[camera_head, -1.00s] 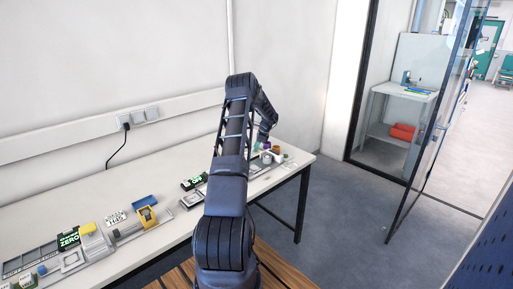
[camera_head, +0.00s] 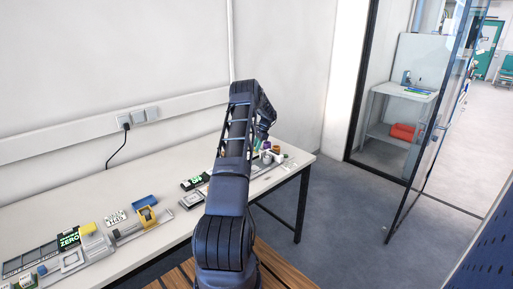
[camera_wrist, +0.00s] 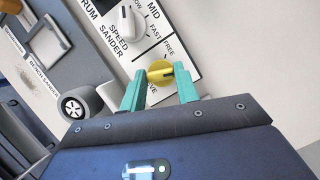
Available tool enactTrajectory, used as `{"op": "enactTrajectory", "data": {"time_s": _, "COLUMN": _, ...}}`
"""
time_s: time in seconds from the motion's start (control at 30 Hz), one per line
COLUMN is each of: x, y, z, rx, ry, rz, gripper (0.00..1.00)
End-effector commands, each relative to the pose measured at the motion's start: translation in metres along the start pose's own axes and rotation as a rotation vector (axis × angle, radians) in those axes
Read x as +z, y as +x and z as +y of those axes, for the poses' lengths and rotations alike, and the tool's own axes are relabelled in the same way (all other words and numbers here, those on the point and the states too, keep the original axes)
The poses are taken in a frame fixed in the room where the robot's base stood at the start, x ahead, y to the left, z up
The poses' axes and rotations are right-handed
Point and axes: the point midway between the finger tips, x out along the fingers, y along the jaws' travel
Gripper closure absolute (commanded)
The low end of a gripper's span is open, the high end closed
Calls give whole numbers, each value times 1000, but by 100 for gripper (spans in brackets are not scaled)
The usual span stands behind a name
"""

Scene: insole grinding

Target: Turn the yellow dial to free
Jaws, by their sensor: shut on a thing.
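The yellow dial (camera_wrist: 160,71) is in the wrist view, on a light panel with black lettering. FREE is printed up and to the right of it, and a partly hidden word ending in "IVE" is below it. A dark line crosses the dial's face; which end is the pointer I cannot tell. My gripper (camera_wrist: 158,74) has teal fingers, one on each side of the dial, and is shut on it. In the head view my arm hides the gripper and the dial.
A white SPEED SANDER knob (camera_wrist: 129,25) sits close above the dial. A grey-and-black wheel (camera_wrist: 78,106) is to the left. In the head view the long white table (camera_head: 40,222) carries several devices, including a yellow-and-grey one (camera_head: 146,215). A glass door (camera_head: 425,130) stands open at right.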

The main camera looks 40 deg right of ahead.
Motion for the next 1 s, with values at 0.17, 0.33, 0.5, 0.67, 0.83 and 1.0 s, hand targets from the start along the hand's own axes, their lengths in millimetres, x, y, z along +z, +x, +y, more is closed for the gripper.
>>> {"op": "enactTrajectory", "data": {"time_s": 0.17, "x": 0, "y": -1, "z": -2, "rx": 63, "ry": -156, "rz": 1, "gripper": 92}}
{"op": "enactTrajectory", "data": {"time_s": 0.33, "x": 0, "y": 0, "z": -3, "rx": 126, "ry": -305, "rz": 0, "gripper": 92}}
{"op": "enactTrajectory", "data": {"time_s": 0.5, "x": 1, "y": 0, "z": -4, "rx": 187, "ry": -455, "rz": 2, "gripper": 92}}
{"op": "enactTrajectory", "data": {"time_s": 0.67, "x": 1, "y": 0, "z": -5, "rx": 245, "ry": -592, "rz": 2, "gripper": 92}}
{"op": "enactTrajectory", "data": {"time_s": 0.83, "x": 2, "y": 0, "z": -5, "rx": 299, "ry": -722, "rz": 2, "gripper": 92}}
{"op": "enactTrajectory", "data": {"time_s": 1.0, "x": 3, "y": 0, "z": -6, "rx": 340, "ry": -825, "rz": 2, "gripper": 92}}
